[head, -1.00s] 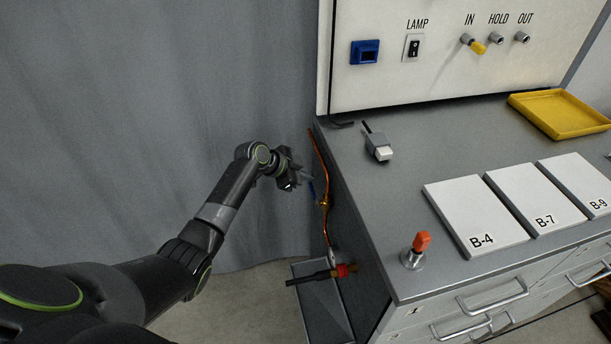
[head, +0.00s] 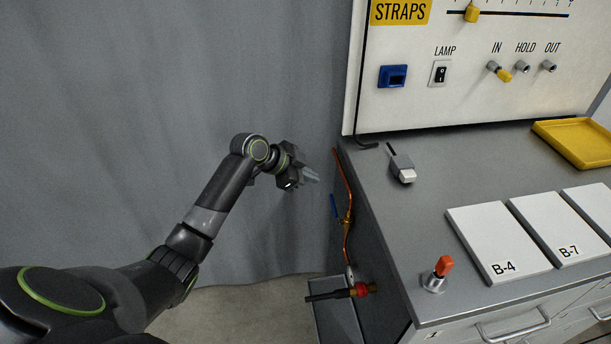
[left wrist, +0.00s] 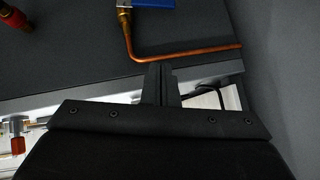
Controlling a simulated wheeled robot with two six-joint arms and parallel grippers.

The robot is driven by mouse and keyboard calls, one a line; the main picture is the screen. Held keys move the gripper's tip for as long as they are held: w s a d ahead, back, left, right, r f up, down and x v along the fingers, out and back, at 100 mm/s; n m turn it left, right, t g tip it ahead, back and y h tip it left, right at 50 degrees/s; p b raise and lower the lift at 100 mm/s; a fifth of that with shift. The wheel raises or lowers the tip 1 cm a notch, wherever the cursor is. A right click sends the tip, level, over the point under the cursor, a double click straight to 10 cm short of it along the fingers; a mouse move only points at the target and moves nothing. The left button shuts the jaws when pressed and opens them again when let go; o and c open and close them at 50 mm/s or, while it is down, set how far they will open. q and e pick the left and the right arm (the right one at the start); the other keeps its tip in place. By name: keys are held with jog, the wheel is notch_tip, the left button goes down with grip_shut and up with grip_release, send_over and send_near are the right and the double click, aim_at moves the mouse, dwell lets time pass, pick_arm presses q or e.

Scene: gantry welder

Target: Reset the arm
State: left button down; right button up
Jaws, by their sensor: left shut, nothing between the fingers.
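My left arm comes in from the left in the head view. Its gripper (head: 312,177) is shut and empty, left of the bench's side and apart from it. In the left wrist view the closed fingers (left wrist: 160,84) point toward the copper pipe. The copper pipe (head: 346,190) runs down the bench's left side, with a blue valve handle (head: 334,206) on it. The pipe (left wrist: 190,51) and the blue handle (left wrist: 152,3) also show in the left wrist view. My right gripper is out of view.
The grey bench (head: 400,240) carries a grey plug-like piece (head: 402,168), an orange-topped toggle (head: 438,275), white cards (head: 500,243) and a yellow tray (head: 575,140). A white panel (head: 450,105) stands behind. A red fitting (head: 361,289) sits low. Room before the grey curtain (head: 180,80) is clear.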

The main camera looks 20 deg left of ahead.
pick_arm(q)
jog(key=shift+v, duration=0.75)
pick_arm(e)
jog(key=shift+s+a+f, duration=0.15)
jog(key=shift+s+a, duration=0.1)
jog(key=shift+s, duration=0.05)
